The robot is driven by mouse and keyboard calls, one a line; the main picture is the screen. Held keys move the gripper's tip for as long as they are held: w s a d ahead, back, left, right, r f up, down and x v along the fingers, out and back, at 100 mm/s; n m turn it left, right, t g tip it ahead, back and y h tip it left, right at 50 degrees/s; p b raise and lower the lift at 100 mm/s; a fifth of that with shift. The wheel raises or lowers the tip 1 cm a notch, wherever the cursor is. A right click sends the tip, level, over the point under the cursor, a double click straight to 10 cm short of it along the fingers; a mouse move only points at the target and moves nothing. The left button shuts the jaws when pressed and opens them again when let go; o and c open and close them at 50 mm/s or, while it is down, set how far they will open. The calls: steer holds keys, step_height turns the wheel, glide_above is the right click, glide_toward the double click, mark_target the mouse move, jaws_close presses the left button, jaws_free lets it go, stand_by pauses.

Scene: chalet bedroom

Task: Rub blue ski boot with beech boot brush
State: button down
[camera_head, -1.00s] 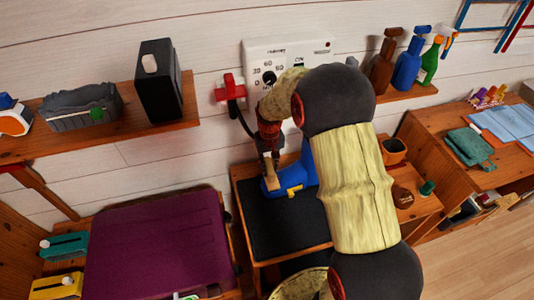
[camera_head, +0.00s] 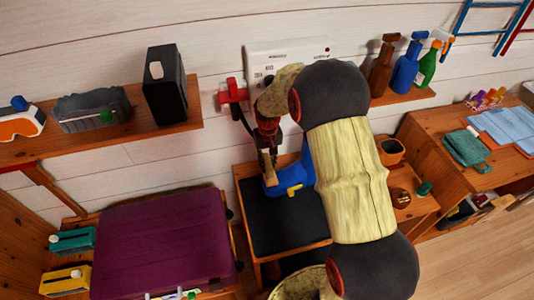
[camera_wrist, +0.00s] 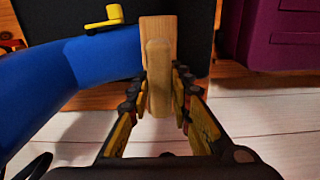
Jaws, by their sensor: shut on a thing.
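The blue ski boot (camera_head: 289,180) stands on the dark top of a low wooden bench, with a yellow buckle at its front. It also shows at the left of the wrist view (camera_wrist: 62,75). My gripper (camera_head: 267,160) is shut on the beech boot brush (camera_wrist: 158,62), a pale wooden piece held between both fingers. In the head view the brush (camera_head: 270,172) hangs beside the boot's left side, close to it. I cannot tell whether they touch. My arm hides part of the boot, and the brush's bristles are not visible.
A purple suitcase (camera_head: 160,245) lies left of the bench's dark mat (camera_head: 275,225). A shelf (camera_head: 120,130) with goggles and a black box is at upper left. A white control panel (camera_head: 285,60) is on the wall behind. Spray bottles (camera_head: 405,65) stand on the right shelf.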

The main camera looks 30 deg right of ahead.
steer(key=shift+s+r+p, duration=0.15)
steer(key=shift+r+p, duration=0.15)
steer(key=shift+r, duration=0.35)
steer(key=shift+a+r+p, duration=0.1)
steer(key=shift+r+p, duration=0.45)
steer(key=shift+r, duration=0.15)
steer(key=shift+r+p, duration=1.05)
steer(key=shift+r, duration=0.5)
